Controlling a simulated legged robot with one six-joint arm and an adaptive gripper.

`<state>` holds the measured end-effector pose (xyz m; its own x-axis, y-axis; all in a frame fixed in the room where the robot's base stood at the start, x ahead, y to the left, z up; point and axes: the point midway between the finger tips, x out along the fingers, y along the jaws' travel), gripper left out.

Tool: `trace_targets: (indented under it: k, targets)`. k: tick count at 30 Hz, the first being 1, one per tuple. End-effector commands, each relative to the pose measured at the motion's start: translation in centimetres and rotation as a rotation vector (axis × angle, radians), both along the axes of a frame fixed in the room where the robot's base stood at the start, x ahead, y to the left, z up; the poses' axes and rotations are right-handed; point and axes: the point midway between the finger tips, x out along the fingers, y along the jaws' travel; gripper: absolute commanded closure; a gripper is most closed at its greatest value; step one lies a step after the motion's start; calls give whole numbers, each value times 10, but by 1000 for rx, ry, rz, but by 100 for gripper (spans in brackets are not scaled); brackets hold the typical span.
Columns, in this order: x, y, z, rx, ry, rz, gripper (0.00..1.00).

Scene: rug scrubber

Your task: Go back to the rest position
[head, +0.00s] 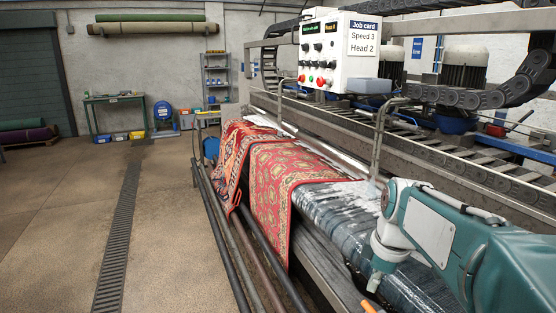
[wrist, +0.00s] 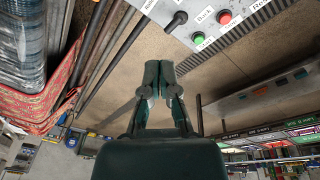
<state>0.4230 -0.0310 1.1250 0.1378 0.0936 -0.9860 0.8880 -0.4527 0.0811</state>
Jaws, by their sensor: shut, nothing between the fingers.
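My gripper (wrist: 159,68) points up the middle of the wrist view, its two dark green fingers together with nothing between them. In the head view, my teal and white arm reaches in from the lower right over the wet end of the machine bed, and its fingers cannot be made out. In the wrist view, a grey panel (wrist: 205,30) with a green button (wrist: 197,39), a red button (wrist: 224,16) and a black lever (wrist: 176,20) lies beyond the fingertips. The gripper looks apart from it.
Patterned red rugs (head: 275,180) hang over the machine's front rails. A control box (head: 322,50) with a job card reading Speed 3, Head 2 stands above the machine. A workbench (head: 115,100) stands far left. The concrete floor (head: 60,200) is open on the left.

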Motion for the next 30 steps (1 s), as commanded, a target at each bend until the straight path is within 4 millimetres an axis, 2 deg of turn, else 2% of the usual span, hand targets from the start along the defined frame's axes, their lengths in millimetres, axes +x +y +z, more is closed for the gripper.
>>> trace_targets:
  k: [1,8,15,18,23,30]
  targets:
    - [-16,5,5,1,-20,-73,100]
    - [-79,20,10,44,-113,-454,100]
    - [-140,29,-3,153,-213,-831,100]
    - [-158,31,-11,206,-243,-954,100]
    - [-171,32,-19,256,-265,-1060,100]
    - [-173,32,-21,261,-265,-1074,100]
